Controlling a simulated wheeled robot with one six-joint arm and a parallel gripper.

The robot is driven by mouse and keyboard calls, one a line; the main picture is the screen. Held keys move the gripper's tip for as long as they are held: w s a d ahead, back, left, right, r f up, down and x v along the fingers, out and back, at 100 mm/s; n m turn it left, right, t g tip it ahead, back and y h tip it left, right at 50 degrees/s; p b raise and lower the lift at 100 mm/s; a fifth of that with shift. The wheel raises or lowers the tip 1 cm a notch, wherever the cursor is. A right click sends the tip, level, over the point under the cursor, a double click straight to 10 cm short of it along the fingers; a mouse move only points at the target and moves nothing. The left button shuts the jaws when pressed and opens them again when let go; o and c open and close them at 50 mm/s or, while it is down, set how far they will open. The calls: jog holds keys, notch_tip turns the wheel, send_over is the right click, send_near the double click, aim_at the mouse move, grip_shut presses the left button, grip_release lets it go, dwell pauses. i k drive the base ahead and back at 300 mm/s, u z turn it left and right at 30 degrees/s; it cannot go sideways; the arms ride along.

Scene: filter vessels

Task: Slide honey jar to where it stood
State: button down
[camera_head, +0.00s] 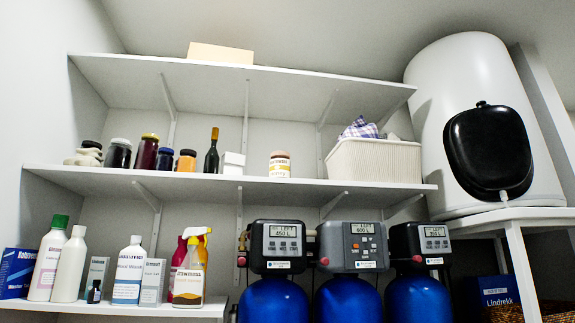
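On the middle shelf (330,190) stands a jar with a pale label and a tan lid (280,164), right of a small white box. A smaller jar with orange contents and a dark lid (187,162) stands further left on the same shelf. Either could be the honey jar; the labels are too small to read. Both stand upright. My gripper is not in view.
A dark bottle (212,152) and white box (232,163) stand between the two jars. A basket (374,161) is at right. Shelf brackets and blue filter vessels (348,300) lie below.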

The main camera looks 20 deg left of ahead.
aim_at(279, 164)
jog(key=u, duration=0.95)
jog(key=i, duration=0.1)
jog(key=z, duration=0.05)
